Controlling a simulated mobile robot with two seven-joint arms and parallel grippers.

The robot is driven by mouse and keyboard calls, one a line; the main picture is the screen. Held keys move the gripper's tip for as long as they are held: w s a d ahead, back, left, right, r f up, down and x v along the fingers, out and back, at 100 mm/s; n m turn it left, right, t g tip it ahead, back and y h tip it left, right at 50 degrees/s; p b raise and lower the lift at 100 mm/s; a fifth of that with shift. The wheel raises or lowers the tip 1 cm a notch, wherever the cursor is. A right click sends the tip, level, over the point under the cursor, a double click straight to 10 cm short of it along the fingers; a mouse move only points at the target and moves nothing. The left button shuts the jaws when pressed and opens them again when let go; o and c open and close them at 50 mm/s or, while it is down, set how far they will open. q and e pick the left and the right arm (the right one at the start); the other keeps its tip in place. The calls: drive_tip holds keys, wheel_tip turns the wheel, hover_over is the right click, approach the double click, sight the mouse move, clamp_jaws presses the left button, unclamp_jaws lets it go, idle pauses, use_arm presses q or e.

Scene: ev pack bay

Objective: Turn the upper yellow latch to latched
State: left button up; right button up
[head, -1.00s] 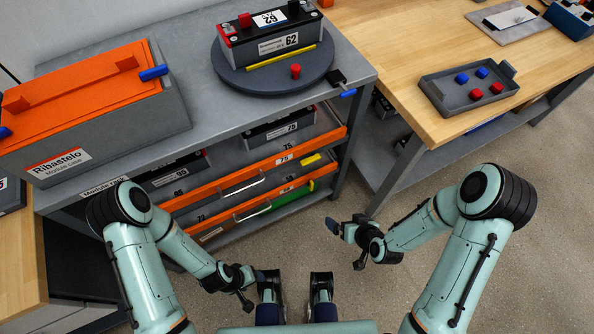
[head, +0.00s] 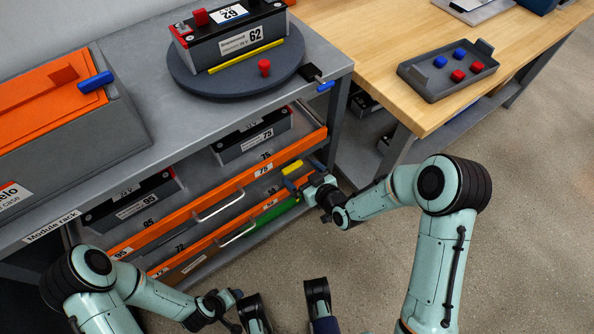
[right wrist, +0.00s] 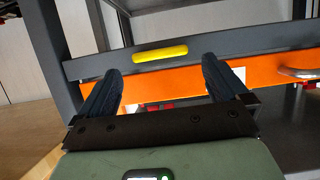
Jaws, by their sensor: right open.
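The upper yellow latch (head: 292,168) is a small bar at the right end of the rack's drawer fronts. In the right wrist view the yellow latch (right wrist: 160,53) lies lengthwise along a dark grey rail. My right gripper (head: 303,177) is open and empty in front of the rack, beside the latch. In the right wrist view my right gripper's fingers (right wrist: 164,68) are spread, with the latch between and beyond their tips; I see no contact. My left gripper (head: 226,299) is low, away from the rack, and its jaw opening is unclear.
A green bar (head: 273,214) sits below the yellow latch. Orange drawer fronts (head: 190,219) carry silver handles (head: 220,206). The rack top holds a turntable (head: 190,82) with a battery module (head: 228,40). A wooden bench (head: 365,70) with a grey tray (head: 425,86) stands right.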

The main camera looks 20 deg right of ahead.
sight(292, 167)
use_arm(q)
drive_tip(key=shift+w+a+f, duration=0.25)
drive_tip(key=shift+w+f, duration=0.05)
drive_tip(key=shift+w, duration=0.15)
use_arm(e)
drive_tip(key=shift+x, duration=1.5)
drive_tip(key=c, duration=1)
